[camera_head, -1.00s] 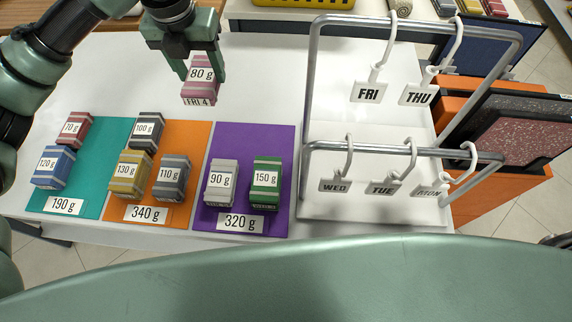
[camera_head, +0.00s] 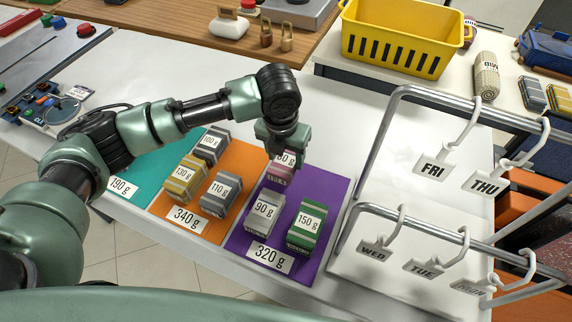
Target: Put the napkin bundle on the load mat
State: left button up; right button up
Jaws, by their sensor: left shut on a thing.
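The pink 80 g napkin bundle (camera_head: 281,171) is in the jaws of my left gripper (camera_head: 284,152), at the far end of the purple load mat (camera_head: 332,187). The gripper hides part of it; I cannot tell whether it touches the mat. A pale grey 90 g bundle (camera_head: 265,214) and a green 150 g bundle (camera_head: 306,225) sit on the purple mat, behind a 320 g label (camera_head: 269,257). The orange mat (camera_head: 222,226), labelled 340 g, bears three bundles. The teal mat (camera_head: 148,177), labelled 190 g, is partly hidden by my left arm. My right gripper is not in view.
A metal rack with white day tags (camera_head: 434,169) stands close right of the purple mat. A yellow basket (camera_head: 398,48) and a beige roll (camera_head: 486,77) are on the counter behind. The white table (camera_head: 340,110) is clear beyond the mats.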

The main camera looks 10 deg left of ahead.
aim_at(285, 161)
pick_arm(q)
jog(key=shift+f, duration=2.15)
jog(key=shift+f, duration=0.1)
jog(key=o, duration=1.4)
jog(key=r, duration=0.4)
jog(key=s+r, duration=0.1)
jog(key=r, duration=0.7)
jog(key=shift+s+a+b, duration=0.15)
jog(key=shift+s+b, duration=0.2)
jog(key=shift+b, duration=0.05)
